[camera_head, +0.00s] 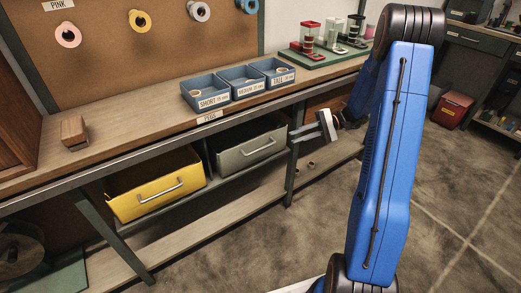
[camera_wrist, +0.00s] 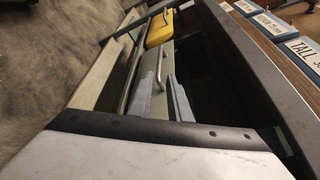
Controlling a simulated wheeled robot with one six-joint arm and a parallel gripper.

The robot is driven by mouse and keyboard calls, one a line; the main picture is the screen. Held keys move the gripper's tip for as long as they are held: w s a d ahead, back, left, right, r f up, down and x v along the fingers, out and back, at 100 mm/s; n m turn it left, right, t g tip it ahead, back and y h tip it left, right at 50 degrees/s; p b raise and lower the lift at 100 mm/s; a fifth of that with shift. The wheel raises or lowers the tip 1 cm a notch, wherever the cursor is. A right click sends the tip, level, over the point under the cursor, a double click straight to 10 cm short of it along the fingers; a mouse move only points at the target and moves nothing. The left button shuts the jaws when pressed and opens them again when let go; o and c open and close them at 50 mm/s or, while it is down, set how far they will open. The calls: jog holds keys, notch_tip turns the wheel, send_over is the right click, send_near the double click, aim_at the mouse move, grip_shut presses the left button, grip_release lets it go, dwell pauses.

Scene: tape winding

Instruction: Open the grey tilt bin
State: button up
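The grey tilt bin (camera_head: 262,151) hangs under the workbench, right of the yellow bin (camera_head: 150,197). It has a pale bar handle (camera_head: 258,147) across its front, and part of its inside shows over its top rim. My gripper (camera_head: 293,135) is to the right of the grey bin, with its two fingers apart and nothing between them. In the wrist view the grey bin's front (camera_wrist: 148,97) and its handle (camera_wrist: 159,64) lie close to the grey fingers (camera_wrist: 170,78). I cannot tell whether a finger touches the handle.
Blue trays (camera_head: 239,83) labelled short, medium and tall stand on the bench top above. The bench's front edge (camera_head: 190,127) runs over the bins. A green leg (camera_head: 291,170) stands near my gripper. A lower shelf (camera_head: 205,213) runs below; the floor in front is clear.

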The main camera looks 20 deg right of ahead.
aim_at(264, 148)
jog(key=x, duration=1.6)
grip_shut()
